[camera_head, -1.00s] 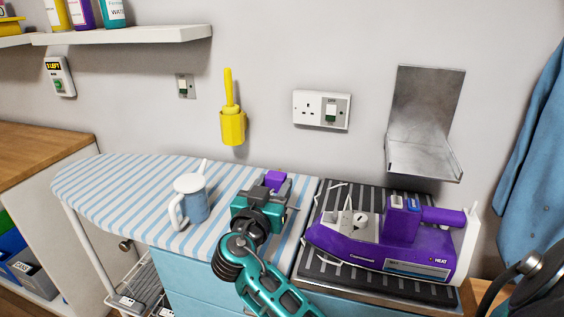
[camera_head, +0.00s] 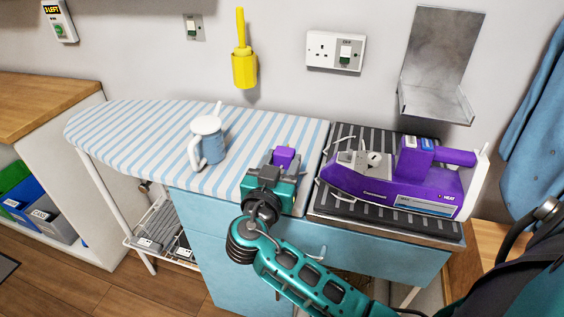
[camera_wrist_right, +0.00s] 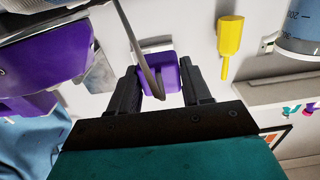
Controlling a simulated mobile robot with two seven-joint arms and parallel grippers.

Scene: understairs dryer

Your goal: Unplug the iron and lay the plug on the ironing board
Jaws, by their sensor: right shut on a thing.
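The purple plug (camera_head: 284,157) is between the fingers of my right gripper (camera_head: 282,164), over the right end of the striped ironing board (camera_head: 125,135). The wrist view shows the plug (camera_wrist_right: 158,76) gripped between both dark fingers (camera_wrist_right: 160,88), with its cord running across it. I cannot tell whether the plug touches the board. The wall socket (camera_head: 335,51) has bare holes, with a switch beside them. The purple iron (camera_head: 385,190) lies on the dark ribbed rest to the right of the gripper. My left gripper is not in view.
The dark ribbed rest (camera_head: 335,205) borders the board's right end. A metal wall bracket (camera_head: 435,65) is above the iron. The board's left part is clear.

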